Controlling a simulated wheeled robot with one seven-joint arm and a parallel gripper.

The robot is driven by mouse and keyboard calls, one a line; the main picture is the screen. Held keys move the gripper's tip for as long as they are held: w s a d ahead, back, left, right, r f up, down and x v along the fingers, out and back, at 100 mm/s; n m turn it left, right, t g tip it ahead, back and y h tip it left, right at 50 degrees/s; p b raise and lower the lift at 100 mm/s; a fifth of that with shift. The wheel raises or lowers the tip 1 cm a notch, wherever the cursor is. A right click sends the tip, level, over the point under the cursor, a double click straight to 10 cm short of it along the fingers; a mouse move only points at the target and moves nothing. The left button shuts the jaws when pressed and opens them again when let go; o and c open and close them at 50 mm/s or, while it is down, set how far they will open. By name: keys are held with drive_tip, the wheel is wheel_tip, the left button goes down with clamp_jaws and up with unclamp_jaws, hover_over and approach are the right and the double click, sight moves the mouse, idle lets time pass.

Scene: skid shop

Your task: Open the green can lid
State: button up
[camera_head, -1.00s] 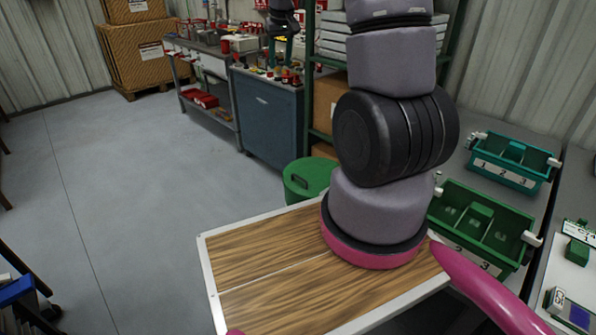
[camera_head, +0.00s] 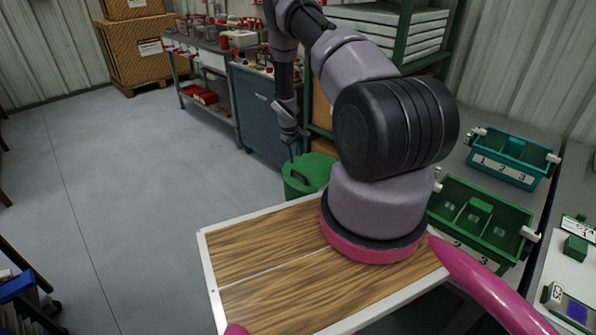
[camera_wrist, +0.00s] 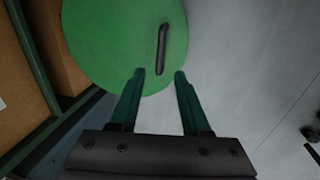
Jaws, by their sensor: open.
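The green can (camera_head: 312,181) stands on the floor beyond my wooden deck, its near side partly hidden by the deck and my arm. Its round green lid (camera_wrist: 110,45) lies flat on top and looks closed. My gripper (camera_wrist: 160,75) is open and empty, pointing down over the lid's edge. The handle's near end lies between the two fingertips in the picture. I cannot tell the height gap.
A blue cabinet (camera_head: 262,115) and a green-framed shelf with a cardboard box (camera_wrist: 70,60) stand close behind the can. The floor (camera_head: 140,190) left of the can is clear. Green and teal bins (camera_head: 515,158) sit on the right-hand table.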

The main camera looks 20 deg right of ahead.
sight(298, 174)
drive_tip(key=f, duration=0.3)
drive_tip(key=d+f, duration=0.1)
drive_tip(key=f, duration=0.5)
drive_tip(key=shift+w+d, duration=0.3)
drive_tip(key=shift+d, duration=0.05)
clamp_jaws()
idle(0.8)
